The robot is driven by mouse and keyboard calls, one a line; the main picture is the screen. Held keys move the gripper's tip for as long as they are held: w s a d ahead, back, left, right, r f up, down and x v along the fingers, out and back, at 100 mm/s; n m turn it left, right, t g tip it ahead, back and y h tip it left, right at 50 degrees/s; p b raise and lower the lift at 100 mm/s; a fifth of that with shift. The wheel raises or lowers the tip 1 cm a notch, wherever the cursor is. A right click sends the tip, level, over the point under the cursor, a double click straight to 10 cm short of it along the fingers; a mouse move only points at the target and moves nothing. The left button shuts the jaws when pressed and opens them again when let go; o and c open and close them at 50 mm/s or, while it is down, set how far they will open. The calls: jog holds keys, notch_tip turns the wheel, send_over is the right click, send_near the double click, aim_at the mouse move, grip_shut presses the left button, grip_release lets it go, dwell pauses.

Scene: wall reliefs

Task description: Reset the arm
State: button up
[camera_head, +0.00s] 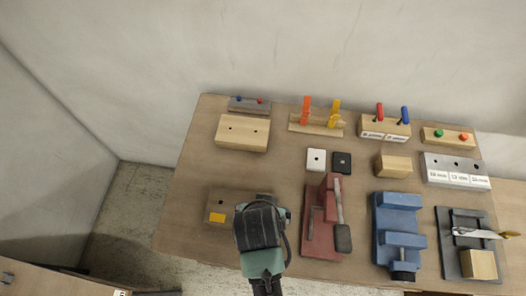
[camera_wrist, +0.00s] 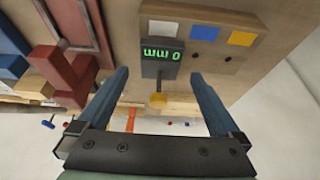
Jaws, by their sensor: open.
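My gripper (camera_wrist: 160,75) is open and empty in the wrist view, its two blue-grey fingers wide apart. A dark gauge with a green "0 mm" display (camera_wrist: 160,56) shows between the fingers; whether they touch it I cannot tell. A small orange-yellow piece (camera_wrist: 157,100) sits at its end. In the head view my dark arm end (camera_head: 260,228) is over the front left of the wooden table (camera_head: 180,205). It hides my fingers and part of a wooden block with a yellow patch (camera_head: 217,217).
Right of my arm stand a red clamp-like fixture (camera_head: 318,235), a blue vise-like fixture (camera_head: 397,215) and a dark frame with a caliper (camera_head: 470,234). Several blocks line the table's back, with upright orange and yellow pieces (camera_head: 305,111). Walls stand behind and left.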

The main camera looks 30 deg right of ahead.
jog(key=v, duration=0.8)
jog(key=shift+r, duration=0.1)
